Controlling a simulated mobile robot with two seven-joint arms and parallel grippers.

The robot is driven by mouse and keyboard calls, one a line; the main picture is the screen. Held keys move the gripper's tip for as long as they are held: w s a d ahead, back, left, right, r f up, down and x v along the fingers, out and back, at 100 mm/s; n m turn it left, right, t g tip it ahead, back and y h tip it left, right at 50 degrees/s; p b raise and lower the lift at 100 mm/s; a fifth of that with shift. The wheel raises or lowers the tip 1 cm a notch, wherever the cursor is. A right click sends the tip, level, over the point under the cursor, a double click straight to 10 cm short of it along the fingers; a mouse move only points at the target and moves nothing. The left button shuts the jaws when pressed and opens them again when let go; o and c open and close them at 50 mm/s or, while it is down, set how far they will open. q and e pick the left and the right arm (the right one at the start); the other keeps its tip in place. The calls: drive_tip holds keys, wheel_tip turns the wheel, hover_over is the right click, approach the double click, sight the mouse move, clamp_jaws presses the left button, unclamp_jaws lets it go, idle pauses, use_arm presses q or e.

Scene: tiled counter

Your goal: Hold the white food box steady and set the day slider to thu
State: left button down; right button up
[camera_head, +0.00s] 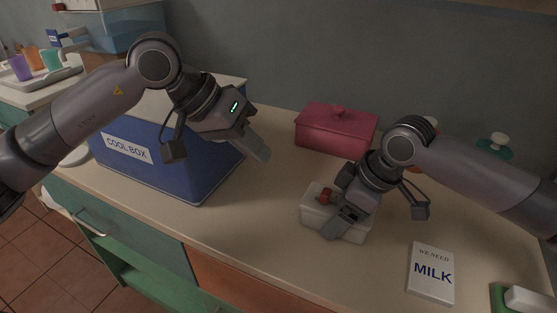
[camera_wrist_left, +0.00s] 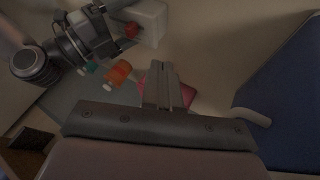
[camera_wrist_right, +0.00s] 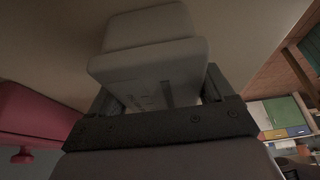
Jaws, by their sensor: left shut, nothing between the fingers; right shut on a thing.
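The white food box (camera_head: 313,216) stands on the counter, front centre, with a red knob (camera_head: 327,194) at its top back. Any day marks are too small to read. My right gripper (camera_head: 343,222) is shut on the box. In the right wrist view the box (camera_wrist_right: 150,62) sits between its fingers, with faint dark marks on its side. My left gripper (camera_head: 262,154) is shut and empty, in the air between the blue cool box and the food box. In the left wrist view the box (camera_wrist_left: 151,22) and red knob (camera_wrist_left: 131,30) show beyond its fingers (camera_wrist_left: 162,72).
The blue cool box (camera_head: 205,165) stands at the left, close to my left gripper. A dark red lidded box (camera_head: 335,133) stands behind the food box. A MILK note (camera_head: 431,274) lies at front right, near a green and white thing (camera_head: 525,299).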

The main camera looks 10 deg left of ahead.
sight(327, 192)
use_arm(q)
drive_tip(key=x, duration=0.9)
drive_tip(key=shift+s, duration=0.1)
drive_tip(key=shift+s+d+r, duration=0.1)
drive_tip(key=shift+s+d, duration=0.1)
drive_tip(key=shift+d, duration=1.05)
drive_tip(key=shift+s+d, duration=0.15)
drive_tip(key=shift+d, duration=0.5)
drive_tip(key=shift+s+d, duration=0.15)
drive_tip(key=shift+d, duration=0.55)
drive_tip(key=shift+s+d, duration=0.15)
drive_tip(key=shift+d, duration=0.6)
drive_tip(key=shift+a, duration=0.1)
drive_tip(key=a, duration=0.2)
drive_tip(key=w+a, duration=0.1)
drive_tip(key=a, duration=0.1)
drive_tip(key=shift+a, duration=0.15)
drive_tip(key=v, duration=0.9)
drive_tip(key=shift+s+r, duration=0.25)
drive_tip(key=shift+r, duration=0.15)
